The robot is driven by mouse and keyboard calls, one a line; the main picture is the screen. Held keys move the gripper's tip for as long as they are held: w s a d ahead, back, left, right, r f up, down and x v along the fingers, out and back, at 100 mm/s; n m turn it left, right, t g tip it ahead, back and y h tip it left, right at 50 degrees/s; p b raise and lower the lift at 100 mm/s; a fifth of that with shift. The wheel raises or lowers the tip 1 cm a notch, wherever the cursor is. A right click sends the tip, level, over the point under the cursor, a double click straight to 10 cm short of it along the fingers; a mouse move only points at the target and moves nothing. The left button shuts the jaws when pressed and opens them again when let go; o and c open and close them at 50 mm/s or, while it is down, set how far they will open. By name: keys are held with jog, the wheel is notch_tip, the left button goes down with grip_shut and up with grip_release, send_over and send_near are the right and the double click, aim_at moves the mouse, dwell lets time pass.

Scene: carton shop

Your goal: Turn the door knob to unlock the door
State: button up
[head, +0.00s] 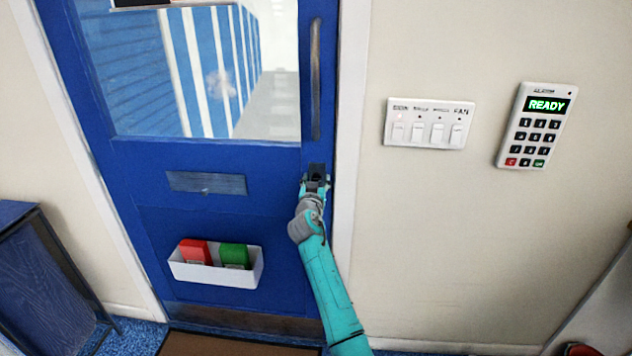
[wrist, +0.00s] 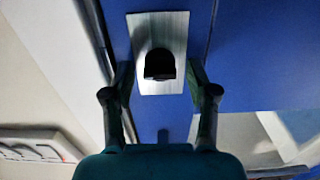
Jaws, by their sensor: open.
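The blue door (head: 225,160) with a window in its upper half stands ahead. In the wrist view, a dark rounded knob (wrist: 159,63) sits on a silver metal plate (wrist: 172,24) on the blue door. My gripper (head: 316,178) is at the right edge of the door, below the vertical handle, and largely hides the knob in the head view. In the wrist view my gripper (wrist: 160,76) is open, with one finger on each side of the knob and plate. I cannot tell whether either finger touches the knob.
A vertical pull handle (head: 316,80) is above my gripper. A white box (head: 222,274) with red and green items hangs low on the door. A switch panel (head: 429,123) and an alarm keypad (head: 534,125) reading READY are on the wall at right. A mat (head: 235,344) lies below.

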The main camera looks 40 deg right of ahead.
grip_shut()
jog(key=shift+n, duration=0.3)
jog(key=n, duration=0.4)
jog(key=shift+f, duration=0.1)
jog(key=n, duration=0.5)
jog(key=shift+a, duration=0.1)
jog(key=shift+w+f+n, duration=0.1)
jog(key=shift+f+n, duration=0.05)
jog(key=shift+n, duration=3.95)
